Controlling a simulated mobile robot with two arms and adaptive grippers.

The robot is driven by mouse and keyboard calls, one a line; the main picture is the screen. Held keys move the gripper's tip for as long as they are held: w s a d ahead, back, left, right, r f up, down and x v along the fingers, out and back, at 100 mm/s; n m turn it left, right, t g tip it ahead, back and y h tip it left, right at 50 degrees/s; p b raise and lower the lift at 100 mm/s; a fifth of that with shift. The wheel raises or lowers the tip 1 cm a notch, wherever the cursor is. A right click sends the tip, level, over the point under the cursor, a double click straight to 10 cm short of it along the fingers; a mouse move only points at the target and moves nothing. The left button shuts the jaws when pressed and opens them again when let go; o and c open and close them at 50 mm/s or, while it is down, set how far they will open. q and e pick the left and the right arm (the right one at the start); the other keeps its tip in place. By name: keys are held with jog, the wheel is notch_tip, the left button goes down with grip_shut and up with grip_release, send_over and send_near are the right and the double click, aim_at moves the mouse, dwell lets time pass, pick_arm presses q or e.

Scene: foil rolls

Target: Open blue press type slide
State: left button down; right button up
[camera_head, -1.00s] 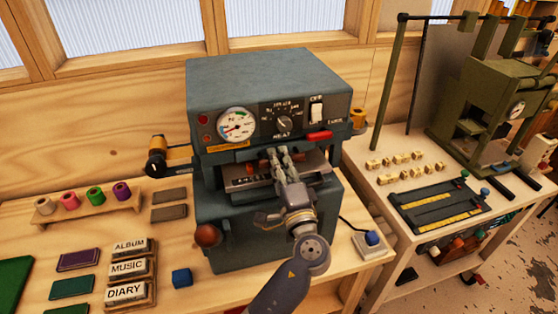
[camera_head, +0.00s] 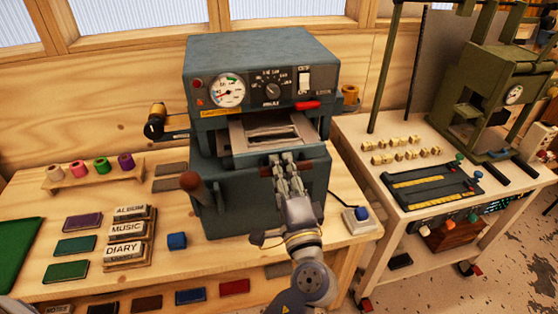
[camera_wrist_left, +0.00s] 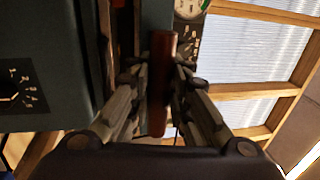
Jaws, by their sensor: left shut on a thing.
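The blue-grey press (camera_head: 262,65) stands on the wooden bench. Its type slide (camera_head: 236,137), a metal frame, sticks out of the front opening toward me. My left gripper (camera_head: 285,163) is at the front of the slide, shut on its red-brown handle (camera_head: 306,165). In the left wrist view the handle (camera_wrist_left: 158,95) lies between the two fingers of the left gripper (camera_wrist_left: 160,80). The fingers hide the middle of the handle in the head view. My right gripper is not in view.
A brown-tipped lever (camera_head: 190,182) rises at the press's front left. A blue block (camera_head: 177,241) and labelled type blocks (camera_head: 124,250) lie left of it. A blue button box (camera_head: 359,218) sits to the right. A second table (camera_head: 400,190) stands farther right.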

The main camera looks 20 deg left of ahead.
pick_arm(q)
jog(key=shift+s+d+f, duration=0.1)
jog(key=shift+s+d, duration=0.15)
jog(key=shift+s, duration=0.15)
jog(key=c, duration=1.5)
grip_release()
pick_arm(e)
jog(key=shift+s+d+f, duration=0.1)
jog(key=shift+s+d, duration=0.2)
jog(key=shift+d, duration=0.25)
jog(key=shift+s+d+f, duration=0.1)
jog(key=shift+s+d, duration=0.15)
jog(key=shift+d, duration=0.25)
pick_arm(q)
jog(key=v, duration=1.2)
jog(key=shift+d, duration=0.1)
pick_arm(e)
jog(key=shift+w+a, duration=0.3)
